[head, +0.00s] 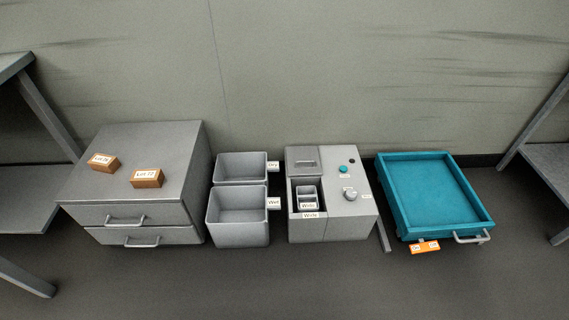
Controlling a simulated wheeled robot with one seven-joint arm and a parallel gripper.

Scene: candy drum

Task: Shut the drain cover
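A grey box-shaped machine (348,222) stands on the floor near the middle of the head view. A grey panel with a small handle (304,161) lies at the back left of its top. This looks like the drain cover, though no label names it. In front of the panel is an open recess holding a small divided insert (307,193) labelled "Wide". The recess is uncovered. My gripper is not in view.
The machine top has a teal button (343,169), a dark button and a knob (350,195). Two grey bins (239,236) stand left, beside a drawer cabinet (160,150) with two brown blocks. A teal tray (401,205) with an orange tag (425,247) is right. The front floor is clear.

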